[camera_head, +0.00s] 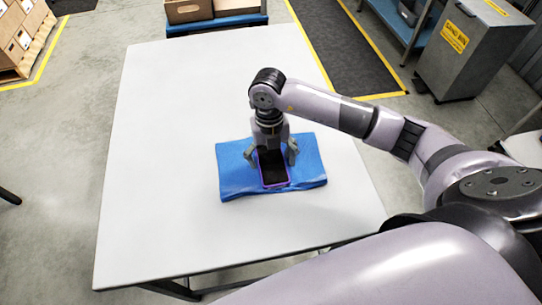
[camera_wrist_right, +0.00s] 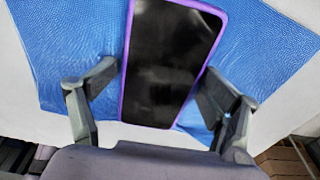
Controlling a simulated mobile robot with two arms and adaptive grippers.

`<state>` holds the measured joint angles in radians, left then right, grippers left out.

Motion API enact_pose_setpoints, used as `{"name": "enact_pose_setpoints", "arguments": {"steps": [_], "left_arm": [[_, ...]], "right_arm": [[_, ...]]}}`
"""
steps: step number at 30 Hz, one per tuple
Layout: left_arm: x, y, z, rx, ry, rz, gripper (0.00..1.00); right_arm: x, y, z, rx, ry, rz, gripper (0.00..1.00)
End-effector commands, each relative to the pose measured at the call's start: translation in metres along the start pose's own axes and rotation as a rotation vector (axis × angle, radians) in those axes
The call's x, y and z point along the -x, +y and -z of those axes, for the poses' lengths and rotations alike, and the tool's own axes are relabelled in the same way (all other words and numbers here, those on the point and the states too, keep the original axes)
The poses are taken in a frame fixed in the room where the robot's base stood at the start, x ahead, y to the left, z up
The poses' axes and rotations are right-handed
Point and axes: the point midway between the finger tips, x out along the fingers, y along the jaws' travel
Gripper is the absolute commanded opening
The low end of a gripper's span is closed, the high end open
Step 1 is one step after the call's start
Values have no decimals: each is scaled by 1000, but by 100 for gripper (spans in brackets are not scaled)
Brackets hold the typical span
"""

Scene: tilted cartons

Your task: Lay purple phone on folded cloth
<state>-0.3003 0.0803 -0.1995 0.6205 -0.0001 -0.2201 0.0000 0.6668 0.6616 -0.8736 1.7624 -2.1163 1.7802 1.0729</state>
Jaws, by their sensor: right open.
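The purple phone (camera_head: 272,168) lies on the folded blue cloth (camera_head: 235,176) on the white table, its black screen facing up. In the right wrist view the phone (camera_wrist_right: 172,62) shows its purple rim, with the blue cloth (camera_wrist_right: 75,45) around it. My right gripper (camera_head: 271,158) is over the cloth, pointing down. Its fingers are open, one on each side of the phone. In the right wrist view the open fingers (camera_wrist_right: 158,85) stand apart from the phone's edges. My left gripper is not in view.
The white table (camera_head: 160,150) is otherwise bare, with free room around the cloth. Cartons (camera_head: 187,10) stand beyond its far edge, and more cartons (camera_head: 20,38) are at the far left. A grey bin (camera_head: 465,55) stands at the far right.

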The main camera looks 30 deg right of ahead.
Motion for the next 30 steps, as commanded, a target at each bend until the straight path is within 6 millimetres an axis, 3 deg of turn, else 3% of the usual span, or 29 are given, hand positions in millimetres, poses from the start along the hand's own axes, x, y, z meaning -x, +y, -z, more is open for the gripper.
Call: {"name": "enact_pose_setpoints", "arguments": {"steps": [7,11,12,24,30], "left_arm": [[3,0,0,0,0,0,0],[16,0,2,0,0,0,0],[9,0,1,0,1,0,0],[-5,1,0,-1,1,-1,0],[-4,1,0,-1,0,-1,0]], "right_arm": [[5,0,-1,-1,-4,-1,80],[21,0,1,-1,-5,-3,80],[23,0,-1,0,-9,-3,80],[109,0,-1,1,-10,-4,80],[132,0,0,0,-7,-3,80]]}}
